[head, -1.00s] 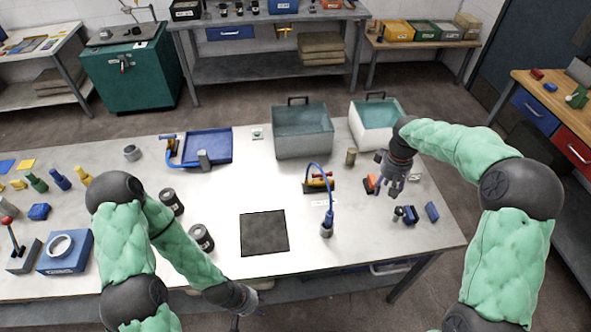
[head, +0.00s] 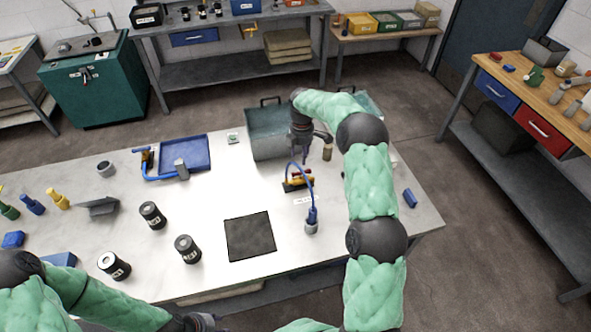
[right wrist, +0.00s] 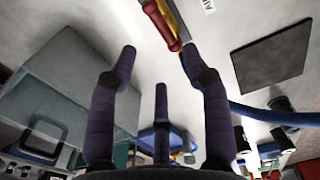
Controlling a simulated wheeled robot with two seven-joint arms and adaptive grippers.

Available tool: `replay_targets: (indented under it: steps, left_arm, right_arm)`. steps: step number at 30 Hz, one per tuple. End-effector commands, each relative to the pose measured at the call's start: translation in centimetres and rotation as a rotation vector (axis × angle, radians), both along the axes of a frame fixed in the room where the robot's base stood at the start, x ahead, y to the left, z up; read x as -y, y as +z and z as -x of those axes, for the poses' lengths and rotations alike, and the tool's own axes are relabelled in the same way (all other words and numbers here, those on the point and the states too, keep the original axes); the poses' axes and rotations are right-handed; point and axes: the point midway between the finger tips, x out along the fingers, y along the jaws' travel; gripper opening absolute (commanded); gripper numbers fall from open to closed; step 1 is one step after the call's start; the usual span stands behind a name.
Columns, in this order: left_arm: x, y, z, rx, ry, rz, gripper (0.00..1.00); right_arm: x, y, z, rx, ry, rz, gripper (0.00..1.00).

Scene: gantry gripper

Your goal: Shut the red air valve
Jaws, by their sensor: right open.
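The air valve (head: 297,182), a yellow body with a red lever, sits on the bench near the middle, partly behind a looping blue hose (head: 312,214). In the right wrist view its red lever (right wrist: 160,24) shows at the top, just beyond the fingertips. My right gripper (head: 304,153) is open above and behind the valve, apart from it. Its spread fingers also show in the right wrist view (right wrist: 158,62), with nothing between them. My left gripper (head: 200,322) is at the bottom edge, partly cut off, and its jaws are unclear.
A dark square mat (head: 250,237) lies in front of the valve. Black canisters (head: 187,249) and a blue tray (head: 186,152) are to the left. My right arm covers part of the bench's right side.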

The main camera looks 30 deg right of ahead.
Motion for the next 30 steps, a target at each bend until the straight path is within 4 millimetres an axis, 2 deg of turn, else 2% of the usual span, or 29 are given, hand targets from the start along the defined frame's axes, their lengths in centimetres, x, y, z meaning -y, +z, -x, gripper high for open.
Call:
replay_targets:
  steps: [9, 15, 21, 29, 30]
  left_arm:
    - [0.0, 0.3, 0.0, 0.0, 0.0, 0.0, 0.4]
    - [0.0, 0.4, 0.0, 0.0, 0.0, 0.0, 0.4]
    - [0.0, 0.4, 0.0, 0.0, 0.0, 0.0, 0.4]
    - [0.0, 0.4, 0.0, 0.0, 0.0, 0.0, 0.4]
    - [0.0, 0.4, 0.0, 0.0, 0.0, 0.0, 0.4]
  right_arm:
    - [-0.1, -5.7, 0.1, -0.004, -0.001, -0.001, 0.49]
    - [-0.1, -8.2, 0.0, -0.001, -0.001, 0.0, 0.49]
    - [-0.1, -9.2, 0.0, 0.0, -0.001, 0.0, 0.49]
    - [-0.1, -9.2, 0.0, 0.0, -0.002, 0.0, 0.49]
    - [-0.1, -9.2, 0.0, 0.0, -0.002, 0.0, 0.37]
